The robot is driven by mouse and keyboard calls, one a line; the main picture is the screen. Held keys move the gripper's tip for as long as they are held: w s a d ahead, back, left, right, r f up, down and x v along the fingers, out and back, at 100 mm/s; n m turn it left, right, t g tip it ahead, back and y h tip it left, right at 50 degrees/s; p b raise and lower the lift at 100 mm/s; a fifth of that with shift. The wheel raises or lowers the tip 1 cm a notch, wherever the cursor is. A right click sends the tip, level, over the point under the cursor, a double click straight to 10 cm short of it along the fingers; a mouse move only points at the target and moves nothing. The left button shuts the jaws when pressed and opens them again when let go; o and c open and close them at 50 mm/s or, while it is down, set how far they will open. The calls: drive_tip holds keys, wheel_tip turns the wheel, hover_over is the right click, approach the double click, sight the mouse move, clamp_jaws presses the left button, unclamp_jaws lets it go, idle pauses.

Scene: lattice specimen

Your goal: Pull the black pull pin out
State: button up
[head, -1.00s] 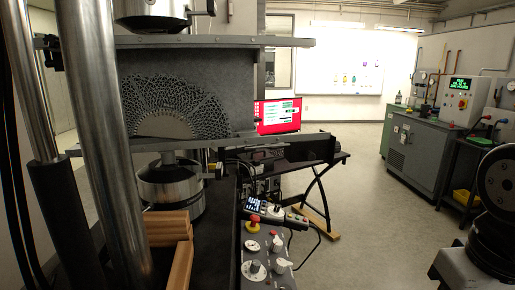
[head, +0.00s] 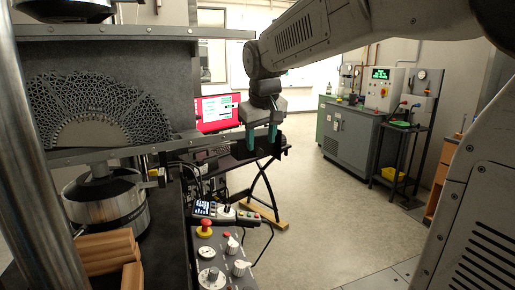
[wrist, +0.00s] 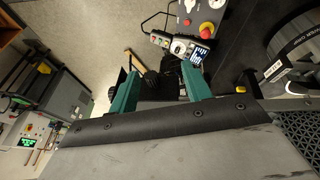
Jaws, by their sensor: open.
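My gripper (head: 262,138) hangs in the middle of the head view with its two teal fingers pointing down. It is open and empty, to the right of the testing machine. In the wrist view its fingers (wrist: 159,80) stand wide apart, with nothing held between them. A small dark fitting (head: 155,180) sits at the right end of the machine's lower plate, left of and below the gripper. I cannot make out clearly which part of it is the black pull pin. A lattice half-disc specimen (head: 90,112) stands between the machine's plates.
A control panel with knobs and a red stop button (head: 205,229) stands in front. A red monitor (head: 214,110) and a black table (head: 235,158) are behind the gripper. Wooden blocks (head: 105,252) lie at lower left.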

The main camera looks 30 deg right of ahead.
approach(258, 148)
drive_tip(key=f, duration=0.2)
drive_tip(key=x, duration=0.7)
drive_tip(key=shift+w+d+f, duration=0.15)
drive_tip(key=shift+w+f, duration=0.05)
drive_tip(key=shift+w, duration=0.2)
drive_tip(key=shift+c, duration=0.3)
